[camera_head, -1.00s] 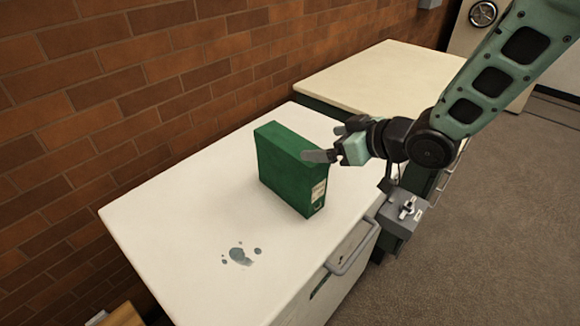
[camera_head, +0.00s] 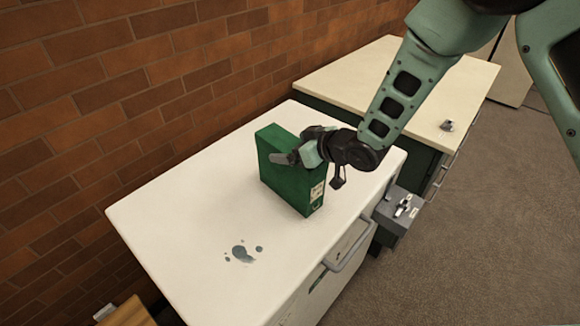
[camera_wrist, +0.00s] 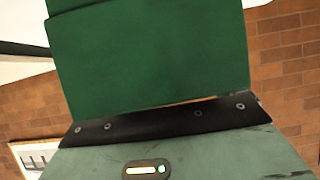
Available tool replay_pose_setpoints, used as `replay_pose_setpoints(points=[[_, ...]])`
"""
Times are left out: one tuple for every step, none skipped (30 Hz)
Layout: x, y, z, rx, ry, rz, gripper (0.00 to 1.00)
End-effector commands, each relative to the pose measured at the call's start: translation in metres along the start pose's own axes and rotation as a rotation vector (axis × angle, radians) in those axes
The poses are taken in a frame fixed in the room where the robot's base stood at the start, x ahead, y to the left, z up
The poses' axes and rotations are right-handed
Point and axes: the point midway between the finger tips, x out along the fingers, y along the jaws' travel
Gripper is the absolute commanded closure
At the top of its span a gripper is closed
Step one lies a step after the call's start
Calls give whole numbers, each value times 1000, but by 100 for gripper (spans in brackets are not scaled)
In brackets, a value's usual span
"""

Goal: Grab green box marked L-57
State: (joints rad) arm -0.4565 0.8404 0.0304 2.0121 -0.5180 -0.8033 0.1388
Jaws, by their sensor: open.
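The green box (camera_head: 284,182) stands upright on the white cabinet top in the head view. A pale label (camera_head: 317,191) is on its narrow end, too small to read. My gripper (camera_head: 290,156) is at the upper part of the box, with a grey finger across its near broad face; the other finger is not clearly seen. The gripper is open, and I cannot tell whether it touches the box. In the wrist view the green box (camera_wrist: 150,55) fills the upper middle, just beyond the dark edge of my gripper.
The white cabinet top (camera_head: 180,225) is mostly clear, with dark stains (camera_head: 243,253) at the front. A second cream-topped cabinet (camera_head: 380,85) stands behind, with a small metal object (camera_head: 447,125) on it. A brick wall (camera_head: 120,100) runs along the left. A grey box (camera_head: 398,211) is by the right side.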

Motion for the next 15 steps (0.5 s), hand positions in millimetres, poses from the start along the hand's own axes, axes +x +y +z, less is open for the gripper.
replay_pose_setpoints(points=[[1, 0, 0, 0, -1, 0, 7], [1, 0, 1, 0, -1, 0, 7], [1, 0, 1, 0, -1, 0, 7], [1, 0, 1, 0, -1, 0, 7], [1, 0, 1, 0, -1, 0, 7], [1, 0, 1, 0, -1, 0, 7], [1, 0, 1, 0, -1, 0, 13], [1, 0, 1, 0, -1, 0, 21], [1, 0, 1, 0, -1, 0, 32], [1, 0, 1, 0, -1, 0, 41], [1, 0, 1, 0, -1, 0, 49], [1, 0, 1, 0, -1, 0, 60], [1, 0, 1, 0, -1, 0, 68], [1, 0, 1, 0, -1, 0, 77], [1, 0, 1, 0, -1, 0, 88]])
